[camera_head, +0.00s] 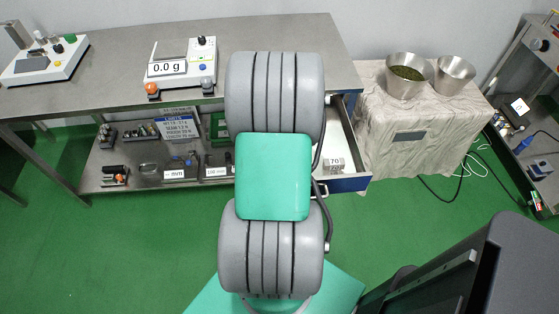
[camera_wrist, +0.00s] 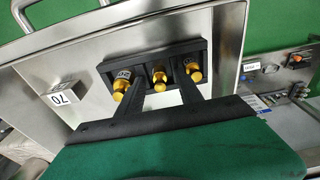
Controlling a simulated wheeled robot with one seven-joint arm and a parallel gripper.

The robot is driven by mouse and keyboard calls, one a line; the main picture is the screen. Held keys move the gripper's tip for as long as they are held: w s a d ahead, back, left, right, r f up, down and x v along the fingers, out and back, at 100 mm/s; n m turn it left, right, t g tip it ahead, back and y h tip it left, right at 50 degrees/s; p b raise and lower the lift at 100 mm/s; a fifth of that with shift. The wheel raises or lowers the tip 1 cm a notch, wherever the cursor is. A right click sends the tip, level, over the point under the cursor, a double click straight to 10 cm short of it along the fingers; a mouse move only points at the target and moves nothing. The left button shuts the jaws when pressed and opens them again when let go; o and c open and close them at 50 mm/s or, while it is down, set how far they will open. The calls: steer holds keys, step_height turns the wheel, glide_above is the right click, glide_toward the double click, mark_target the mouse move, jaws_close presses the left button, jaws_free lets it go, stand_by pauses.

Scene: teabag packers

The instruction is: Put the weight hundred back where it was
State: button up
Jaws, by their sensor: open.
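In the wrist view, three brass weights stand in a black holder (camera_wrist: 108,72) inside an open metal drawer: a left weight (camera_wrist: 122,84), a middle weight (camera_wrist: 159,76) and a right weight (camera_wrist: 193,70). Their top markings are too small to read surely, so I cannot tell which is the hundred. My gripper (camera_wrist: 160,87) is open, its two black fingers pointing at the holder on either side of the middle weight. I cannot tell whether they touch it. In the head view my arm hides the gripper and the holder.
A white block marked 70 (camera_head: 333,163) lies in the open drawer (camera_head: 348,184). The scale (camera_head: 182,68) on the steel table (camera_head: 115,55) reads 0.0 g, with no weight seen on it. Two metal bowls, one with green leaves (camera_head: 407,74), stand on a cloth-covered table (camera_head: 372,95) at right.

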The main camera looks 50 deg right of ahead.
step_height(320, 180, up, 12)
steer(key=a, duration=0.1)
steer(key=w+a+r+n, duration=0.2)
steer(key=w+a, duration=0.2)
steer(key=a, duration=0.3)
steer(key=w+a+r+n, duration=0.3)
steer(key=a, duration=0.4)
steer(key=a+r+n+t, duration=0.1)
steer(key=a+n, duration=0.1)
steer(key=a, duration=0.6)
steer(key=a+r+n+y, duration=0.1)
steer(key=a+n, duration=0.2)
steer(key=a, duration=0.5)
steer(key=shift+s+a+r+t, duration=0.25)
steer(key=shift+s+a+t, duration=0.15)
steer(key=shift+c, duration=0.7)
steer(key=shift+d, duration=0.15)
